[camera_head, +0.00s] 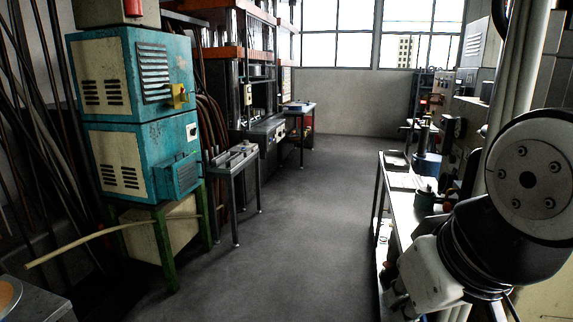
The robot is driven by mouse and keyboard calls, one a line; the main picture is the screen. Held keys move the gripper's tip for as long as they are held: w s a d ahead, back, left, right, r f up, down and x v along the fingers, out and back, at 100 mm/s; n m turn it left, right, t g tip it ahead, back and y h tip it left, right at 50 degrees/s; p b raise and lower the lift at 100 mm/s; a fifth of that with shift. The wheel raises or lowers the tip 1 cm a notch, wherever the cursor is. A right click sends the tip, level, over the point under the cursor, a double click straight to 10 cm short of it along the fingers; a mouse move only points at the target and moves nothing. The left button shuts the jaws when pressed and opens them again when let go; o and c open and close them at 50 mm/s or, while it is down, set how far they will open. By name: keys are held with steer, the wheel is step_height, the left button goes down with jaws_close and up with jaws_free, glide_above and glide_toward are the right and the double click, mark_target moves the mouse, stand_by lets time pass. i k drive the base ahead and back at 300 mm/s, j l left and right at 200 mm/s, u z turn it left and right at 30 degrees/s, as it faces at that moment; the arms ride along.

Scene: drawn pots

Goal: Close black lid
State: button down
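I cannot make out a black lid or its pot for certain in the head view. A round orange-brown thing (9,296), cut off by the left edge, lies on a grey table (42,306) in the bottom left corner. I cannot tell what it is. My arm fills the right side of the view, and my gripper is not in view.
A teal cabinet (105,75) on green legs stands at left. A pale bent rod (95,240) sticks out before it. A small grey table (233,160) stands beyond. A long bench (405,212) with dark containers runs along the right. The middle floor (300,220) is clear.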

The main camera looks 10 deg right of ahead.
mark_target(449, 182)
steer(key=j+u, duration=0.4)
steer(key=j, duration=0.15)
steer(key=i+j+u, duration=0.15)
steer(key=j+u, duration=0.25)
steer(key=i+j+z, duration=0.6)
steer(key=i+z, duration=0.35)
steer(key=i, duration=0.15)
steer(key=i+z, duration=0.4)
steer(key=i+j+z, duration=0.35)
steer(key=i, duration=0.25)
steer(key=i+j+z, duration=0.15)
steer(key=i+z, duration=0.25)
steer(key=i+j+z, duration=0.25)
steer(key=i+z, duration=0.2)
steer(key=i+j+z, duration=0.55)
steer(key=j+z, duration=0.25)
steer(key=i+j+z, duration=0.15)
steer(key=j, duration=0.25)
steer(key=i+j+z, duration=0.2)
steer(key=j, duration=0.2)
steer(key=i+j+z, duration=0.3)
steer(key=i+j, duration=0.2)
steer(key=j, duration=0.25)
